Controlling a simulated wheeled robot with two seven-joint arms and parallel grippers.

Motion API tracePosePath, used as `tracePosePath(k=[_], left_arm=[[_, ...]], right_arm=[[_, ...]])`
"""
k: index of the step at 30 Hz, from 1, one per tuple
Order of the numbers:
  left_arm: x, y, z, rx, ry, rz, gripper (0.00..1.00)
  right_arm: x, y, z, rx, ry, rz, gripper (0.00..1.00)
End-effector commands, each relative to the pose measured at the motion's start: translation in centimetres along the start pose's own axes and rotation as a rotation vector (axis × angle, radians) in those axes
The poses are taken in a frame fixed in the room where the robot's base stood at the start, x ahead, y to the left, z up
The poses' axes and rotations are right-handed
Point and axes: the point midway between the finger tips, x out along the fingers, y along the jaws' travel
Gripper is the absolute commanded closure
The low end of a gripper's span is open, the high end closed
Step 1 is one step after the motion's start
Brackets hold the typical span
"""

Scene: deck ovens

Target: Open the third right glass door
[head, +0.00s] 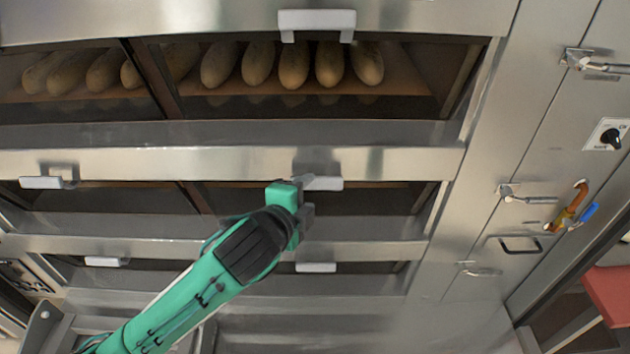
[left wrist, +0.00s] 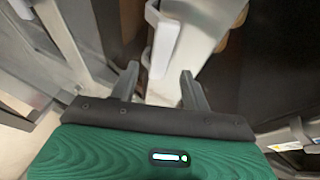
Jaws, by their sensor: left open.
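My left gripper (head: 305,198) is open in the head view, at the white handle (head: 326,183) of the right glass door (head: 350,200) in the middle visible row. In the left wrist view my two fingers (left wrist: 160,70) are spread, with a white handle (left wrist: 165,44) between and just beyond their tips. I cannot tell whether they touch it. The gripper covers the handle's left part in the head view. The door looks closed. Another right door has a white handle (head: 316,267) in the row below. My right gripper is not in view.
The upper deck holds several bread loaves (head: 294,65) behind glass, under another white handle (head: 317,20). Left doors have handles at the middle row (head: 42,183) and lower row (head: 106,261). The right steel panel carries a knob (head: 610,138) and projecting metal handles (head: 530,197).

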Motion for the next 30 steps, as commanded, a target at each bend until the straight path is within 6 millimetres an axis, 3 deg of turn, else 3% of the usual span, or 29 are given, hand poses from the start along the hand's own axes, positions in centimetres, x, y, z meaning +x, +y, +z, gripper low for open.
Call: tracePosePath(k=[9,22,30], left_arm=[[4.3,-0.2,0.0,-0.001,0.0,0.0,0.53],[5.1,0.0,0.0,-0.001,0.0,-0.001,0.53],[5.1,0.0,0.0,-0.001,0.0,-0.001,1.0]], right_arm=[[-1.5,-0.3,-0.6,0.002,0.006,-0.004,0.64],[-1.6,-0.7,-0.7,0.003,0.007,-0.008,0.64],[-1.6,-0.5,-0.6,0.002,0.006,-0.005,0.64]])
